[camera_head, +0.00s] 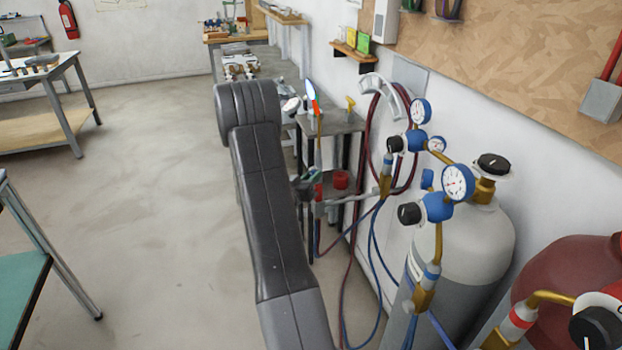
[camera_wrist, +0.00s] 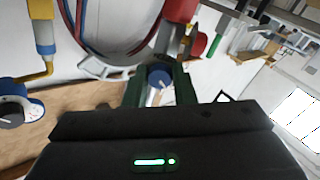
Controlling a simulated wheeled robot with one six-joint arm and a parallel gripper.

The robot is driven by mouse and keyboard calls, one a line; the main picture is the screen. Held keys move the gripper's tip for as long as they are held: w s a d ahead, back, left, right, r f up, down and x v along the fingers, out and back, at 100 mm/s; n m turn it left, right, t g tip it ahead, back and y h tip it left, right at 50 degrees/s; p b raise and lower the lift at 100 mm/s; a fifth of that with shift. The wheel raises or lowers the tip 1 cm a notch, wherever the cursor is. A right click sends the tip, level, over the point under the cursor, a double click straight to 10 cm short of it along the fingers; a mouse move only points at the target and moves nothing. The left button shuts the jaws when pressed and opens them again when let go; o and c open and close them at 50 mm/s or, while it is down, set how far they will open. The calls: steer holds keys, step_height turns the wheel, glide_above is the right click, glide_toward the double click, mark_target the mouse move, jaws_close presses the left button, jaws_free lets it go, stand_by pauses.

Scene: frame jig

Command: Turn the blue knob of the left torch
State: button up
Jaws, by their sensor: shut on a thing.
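The blue knob (camera_wrist: 158,78) shows in the wrist view, with a white mark on its face. My gripper (camera_wrist: 158,88) has its green fingers on both sides of the knob and is shut on it. In the head view my gripper (camera_head: 305,184) is at the grey torch (camera_head: 345,199), beside the cart; my dark arm hides part of this place. A red knob (camera_wrist: 197,45) sits near the blue one in the wrist view. The blue knob cannot be made out in the head view.
A grey gas cylinder (camera_head: 470,245) with blue regulators and gauges stands at the right, beside a dark red cylinder (camera_head: 572,275). Red and blue hoses (camera_head: 375,255) hang between the torch and the cylinders. The floor (camera_head: 150,200) at left is clear.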

steer(key=o, duration=1)
steer(key=shift+a, duration=0.1)
steer(key=b+v, duration=0.2)
steer(key=v, duration=1.1)
steer(key=shift+s+a, duration=0.15)
steer(key=shift+s, duration=0.25)
